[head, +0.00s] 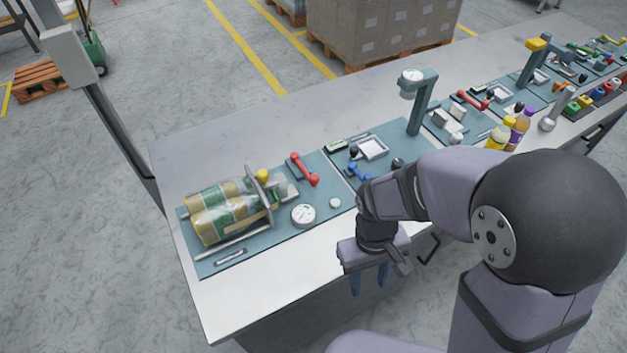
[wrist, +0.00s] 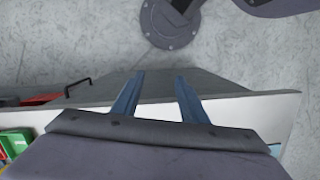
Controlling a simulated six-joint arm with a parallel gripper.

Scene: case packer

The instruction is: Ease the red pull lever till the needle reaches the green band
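A red pull lever (head: 304,170) with rounded ends stands on the nearest blue-grey station mat, towards the left of the table in the head view. A round white gauge (head: 303,213) sits on the same mat, nearer the front edge. Its face shows some green, but the needle is too small to read. My gripper (head: 370,288) hangs beyond the table's front edge, to the right of and nearer than the lever, pointing down. In the wrist view my gripper (wrist: 159,76) has its two blue fingers apart, with nothing between them. The lever is not in the wrist view.
A bagged green-and-tan pack (head: 220,211) lies left of the lever. A blue handle (head: 358,172) and a post with a gauge (head: 421,103) stand to the right. Another red handle (head: 473,98) is farther along. The white front strip (head: 255,290) is clear.

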